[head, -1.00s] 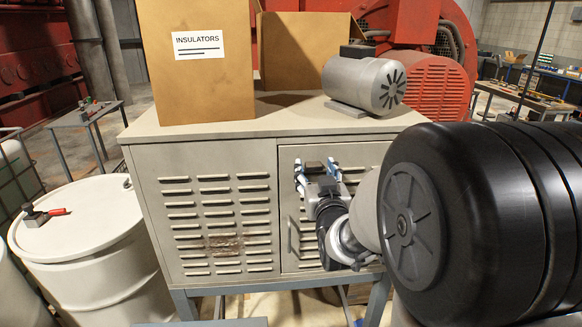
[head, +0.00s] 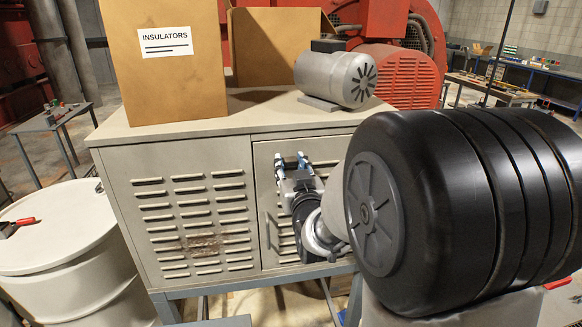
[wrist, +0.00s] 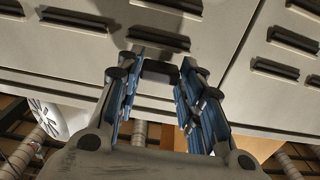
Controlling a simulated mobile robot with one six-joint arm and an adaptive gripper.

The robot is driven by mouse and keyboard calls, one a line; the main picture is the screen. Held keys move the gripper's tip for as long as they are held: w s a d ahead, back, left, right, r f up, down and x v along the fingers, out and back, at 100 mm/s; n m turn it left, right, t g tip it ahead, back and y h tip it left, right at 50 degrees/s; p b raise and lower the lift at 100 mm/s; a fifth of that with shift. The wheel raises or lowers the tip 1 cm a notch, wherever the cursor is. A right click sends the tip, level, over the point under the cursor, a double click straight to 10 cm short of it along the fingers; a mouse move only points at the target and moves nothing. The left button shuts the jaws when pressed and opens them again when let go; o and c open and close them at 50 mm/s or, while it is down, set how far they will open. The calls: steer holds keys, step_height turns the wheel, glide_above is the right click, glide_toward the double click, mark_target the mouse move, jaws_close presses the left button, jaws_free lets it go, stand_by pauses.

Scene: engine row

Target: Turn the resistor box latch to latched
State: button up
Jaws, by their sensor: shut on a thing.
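The resistor box is a grey louvred metal cabinet (head: 130,165) with a door on its right half. My gripper (head: 291,162) is at the upper part of that door, its blue-padded fingers pointing at the panel. In the wrist view my gripper (wrist: 160,78) has its fingertips on either side of a small dark latch (wrist: 160,72), shut on it. The latch's exact turn is hard to tell, since the fingers cover its sides. A vertical door handle (head: 268,230) shows left of my wrist.
An INSULATORS carton (head: 165,75) and a grey motor (head: 337,75) stand on the cabinet top. A white drum (head: 60,235) stands to the left. My large black arm link blocks the right side.

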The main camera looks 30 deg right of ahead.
steer(key=shift+m+b, duration=0.3)
steer(key=shift+b, duration=0.15)
steer(key=m+b, duration=0.2)
steer(key=b, duration=0.1)
steer(key=shift+f+m+b, duration=0.2)
steer(key=shift+m+b, duration=0.1)
steer(key=m+b, duration=0.9)
steer(key=m, duration=0.1)
steer(key=shift+r, duration=0.1)
steer(key=m+b, duration=0.2)
steer(key=m, duration=0.2)
steer(key=shift+r+m, duration=0.1)
steer(key=shift+m, duration=0.2)
steer(key=o, duration=1.1)
steer(key=shift+c, duration=0.2)
